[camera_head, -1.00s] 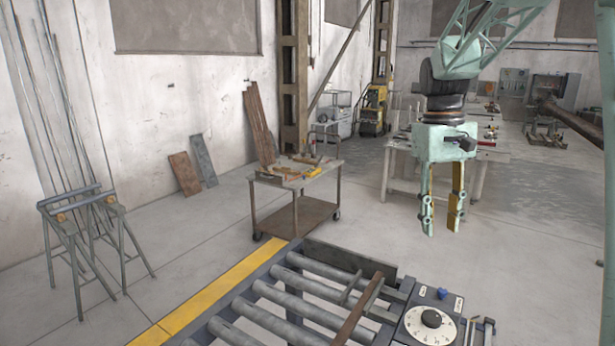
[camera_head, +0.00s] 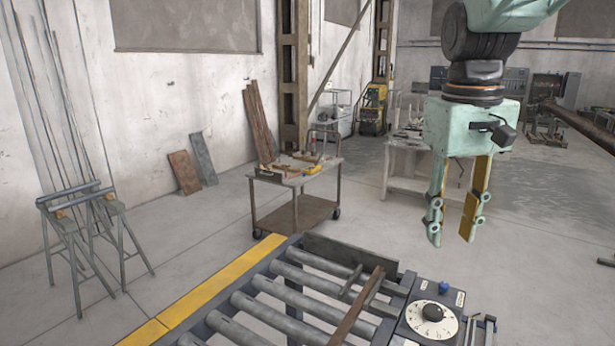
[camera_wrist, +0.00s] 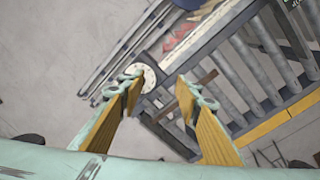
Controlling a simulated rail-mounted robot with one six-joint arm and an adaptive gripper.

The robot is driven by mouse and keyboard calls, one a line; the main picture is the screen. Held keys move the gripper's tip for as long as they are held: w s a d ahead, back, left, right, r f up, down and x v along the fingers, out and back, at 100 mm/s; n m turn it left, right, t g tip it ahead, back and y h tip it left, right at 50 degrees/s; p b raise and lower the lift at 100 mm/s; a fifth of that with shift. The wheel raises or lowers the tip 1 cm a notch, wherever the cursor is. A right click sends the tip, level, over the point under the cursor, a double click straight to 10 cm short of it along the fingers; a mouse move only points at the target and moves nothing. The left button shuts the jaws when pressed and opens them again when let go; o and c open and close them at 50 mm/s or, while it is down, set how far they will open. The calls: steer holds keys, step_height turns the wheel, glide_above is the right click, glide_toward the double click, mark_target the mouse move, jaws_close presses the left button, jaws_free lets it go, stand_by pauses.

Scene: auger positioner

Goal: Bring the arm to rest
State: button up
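My gripper (camera_head: 452,240) hangs pointing down at the right of the head view, above the floor behind the control box. Its two mint-green fingers with yellow inner pads are apart, with nothing between them. In the wrist view my gripper (camera_wrist: 160,85) also shows open and empty. The arm above it is bent, and its upper part runs out of the top of the head view.
A roller conveyor (camera_head: 285,298) with a brown bar (camera_head: 355,308) and a dial (camera_head: 432,312) on a control box stands below and left of my gripper. A tool cart (camera_head: 297,190), sawhorses (camera_head: 85,235) and a workbench (camera_head: 410,180) stand farther back. Open floor lies between.

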steer(key=s+a+f+t+b, duration=0.1)
steer(key=s+a+f+b, duration=0.1)
steer(key=s, duration=1.1)
steer(key=s+a+f+m+t+b, duration=0.1)
steer(key=s+f, duration=0.4)
steer(key=s, duration=0.8)
steer(key=a+t+b, duration=0.1)
steer(key=a, duration=0.1)
steer(key=shift+a+f+y, duration=0.2)
steer(key=shift+a+y, duration=0.2)
